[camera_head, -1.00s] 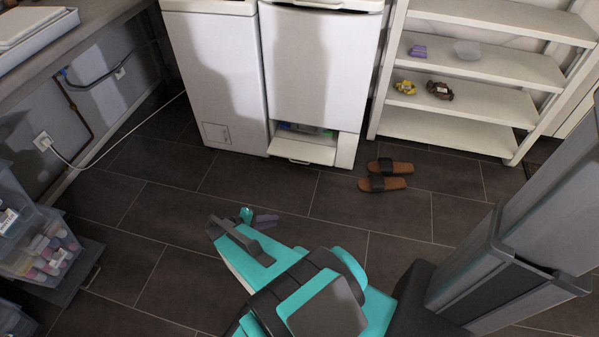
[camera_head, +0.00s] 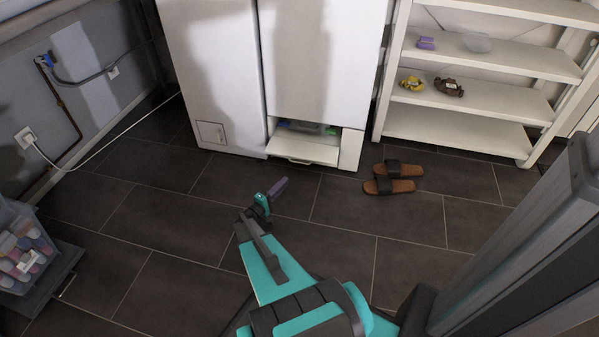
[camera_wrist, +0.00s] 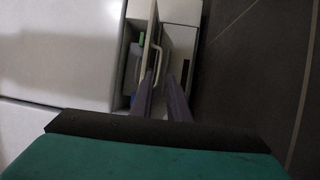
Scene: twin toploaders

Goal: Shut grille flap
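The grille flap (camera_head: 303,148) is a white panel at the foot of the right-hand white toploader (camera_head: 318,70). It is folded down and outward, leaving a low compartment (camera_head: 306,127) open with green and bluish items inside. In the wrist view, the compartment (camera_wrist: 131,62) shows at the top centre, beside a pale panel edge and a loop-shaped handle (camera_wrist: 156,62). My gripper (camera_head: 281,184) is over the floor in front of the flap, with its purple fingers pointing toward it. In the wrist view, the two fingers (camera_wrist: 162,80) stand apart with nothing between them.
The left toploader (camera_head: 213,70) stands beside the right one. Brown sandals (camera_head: 392,177) lie on the floor right of the flap. A white shelf unit (camera_head: 458,130) stands at the right, and a clear bin (camera_head: 22,247) at the left.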

